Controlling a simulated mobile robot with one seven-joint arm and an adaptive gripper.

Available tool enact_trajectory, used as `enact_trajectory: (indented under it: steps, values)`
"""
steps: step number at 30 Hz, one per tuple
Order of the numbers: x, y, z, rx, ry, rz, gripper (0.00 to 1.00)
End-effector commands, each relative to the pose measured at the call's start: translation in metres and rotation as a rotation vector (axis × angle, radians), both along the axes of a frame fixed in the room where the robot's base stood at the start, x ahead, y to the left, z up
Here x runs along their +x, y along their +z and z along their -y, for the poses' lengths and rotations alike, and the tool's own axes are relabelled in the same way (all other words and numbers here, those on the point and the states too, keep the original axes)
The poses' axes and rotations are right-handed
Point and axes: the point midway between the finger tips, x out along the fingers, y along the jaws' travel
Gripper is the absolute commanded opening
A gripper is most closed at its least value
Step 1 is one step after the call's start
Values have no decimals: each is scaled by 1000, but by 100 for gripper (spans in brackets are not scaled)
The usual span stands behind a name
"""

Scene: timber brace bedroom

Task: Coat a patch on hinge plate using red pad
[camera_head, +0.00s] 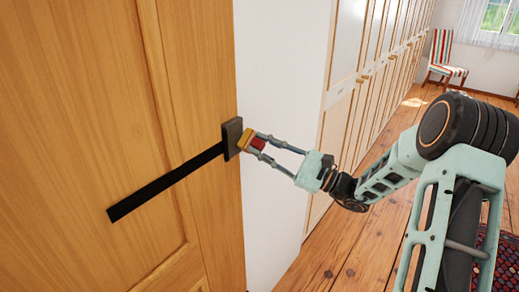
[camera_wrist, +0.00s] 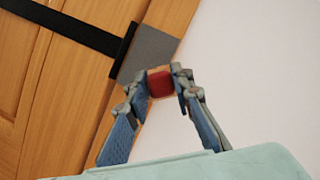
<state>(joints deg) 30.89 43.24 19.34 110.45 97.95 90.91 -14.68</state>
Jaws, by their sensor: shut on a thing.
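The hinge plate (camera_head: 232,138) is a dark grey square at the right edge of the wooden door, at the end of a long black strap (camera_head: 165,182). In the wrist view the plate (camera_wrist: 150,52) looks grey and flat, with the strap (camera_wrist: 70,27) running to the upper left. My gripper (camera_head: 252,142) is shut on the red pad (camera_head: 257,144), which has a yellowish-tan part on its plate side. In the wrist view the red pad (camera_wrist: 160,84) sits between the fingertips, just below the plate. Whether the pad touches the plate, I cannot tell.
The wooden door (camera_head: 90,80) fills the left. A white wall (camera_head: 280,90) stands right beside it, close to my gripper. Tall wardrobe doors (camera_head: 345,100), a striped chair (camera_head: 444,60) and a dark red rug (camera_head: 505,255) lie further right. Wooden floor (camera_head: 345,255) is open below.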

Motion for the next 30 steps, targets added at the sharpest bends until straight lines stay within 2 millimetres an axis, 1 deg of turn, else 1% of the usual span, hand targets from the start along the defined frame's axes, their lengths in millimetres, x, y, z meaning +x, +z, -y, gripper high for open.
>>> enact_trajectory:
  steps: [6, 9, 14, 21, 30]
  values:
    - [1, 15, -1, 0, 0, 1, 2]
    - [1, 20, -2, 0, 0, 1, 2]
    - [-6, 19, -7, 1, 2, 1, 2]
    - [-23, 19, -19, 0, 3, 0, 2]
    - [-32, 18, -26, 0, 2, 0, 2]
